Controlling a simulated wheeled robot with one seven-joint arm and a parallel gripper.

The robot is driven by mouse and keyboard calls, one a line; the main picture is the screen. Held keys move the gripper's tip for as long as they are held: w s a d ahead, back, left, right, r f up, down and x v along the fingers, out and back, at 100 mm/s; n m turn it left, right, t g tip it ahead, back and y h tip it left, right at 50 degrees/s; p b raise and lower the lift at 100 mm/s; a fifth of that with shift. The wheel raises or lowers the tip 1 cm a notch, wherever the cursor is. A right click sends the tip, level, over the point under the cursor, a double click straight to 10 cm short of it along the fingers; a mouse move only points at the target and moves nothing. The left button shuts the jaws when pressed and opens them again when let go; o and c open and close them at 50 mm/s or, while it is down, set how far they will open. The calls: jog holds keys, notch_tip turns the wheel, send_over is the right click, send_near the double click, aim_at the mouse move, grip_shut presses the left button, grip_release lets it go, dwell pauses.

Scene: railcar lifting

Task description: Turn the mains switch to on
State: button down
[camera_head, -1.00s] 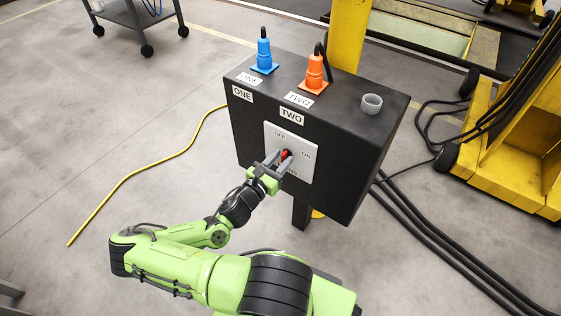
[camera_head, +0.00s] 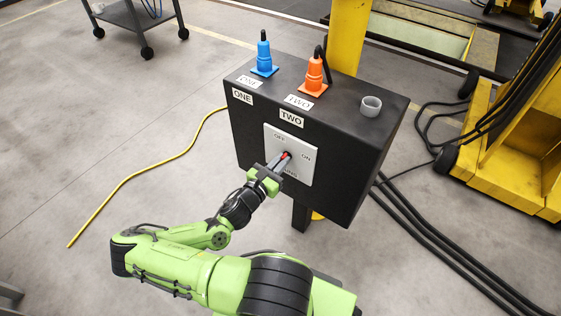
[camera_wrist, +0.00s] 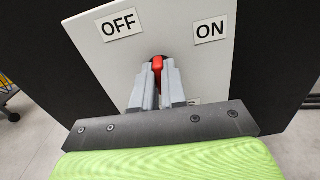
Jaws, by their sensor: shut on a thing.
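The mains switch is a red handle (camera_wrist: 157,66) on a light plate (camera_head: 302,165) on the front of a black cabinet (camera_head: 345,170). The plate carries an OFF label (camera_wrist: 118,25) on the left and an ON label (camera_wrist: 210,30) on the right. In the wrist view the red handle stands near upright, between the two labels' directions. My gripper (camera_wrist: 157,78) is shut on the handle, a grey finger on each side of it. In the head view my gripper (camera_head: 281,161) covers the plate's lower left and part of the handle.
A blue plug (camera_head: 264,52), an orange plug (camera_head: 314,74) and a grey cup-like ring (camera_head: 371,105) sit on the cabinet top. A yellow cable (camera_head: 150,170) lies on the floor at left. Black cables and a yellow machine (camera_head: 510,150) are at right.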

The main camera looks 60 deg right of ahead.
jog(key=m+p, duration=0.3)
jog(key=m, duration=0.8)
jog(key=shift+s+f, duration=0.1)
jog(key=shift+s, duration=0.05)
dwell(0.6)
jog(key=c, duration=1.2)
grip_release()
